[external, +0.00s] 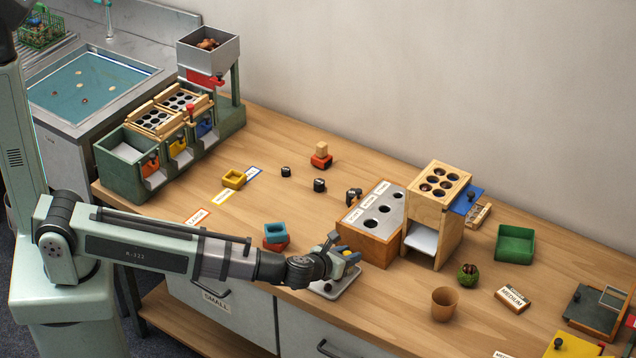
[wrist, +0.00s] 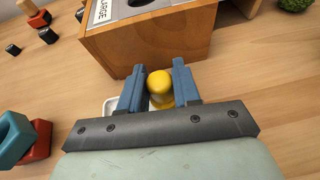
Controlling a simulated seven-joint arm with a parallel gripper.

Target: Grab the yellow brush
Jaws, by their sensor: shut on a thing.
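The yellow brush (wrist: 160,84) shows as a rounded yellow knob between the two blue fingers of my gripper (wrist: 158,87) in the wrist view. My gripper is shut on it. In the external view my gripper (external: 345,254) is near the table's front edge, over a small pale tray (external: 350,283), and only a little of the yellow shows between the fingers. The lower part of the brush is hidden by the fingers and gripper body, so I cannot tell whether it touches the tray.
A wooden box with a holed grey top (external: 376,251) stands close beyond my gripper. Blue and red stacked cups (external: 275,236) are to the left. A wooden tower (external: 436,215), a brown cup (external: 444,303) and a green bin (external: 515,243) stand to the right.

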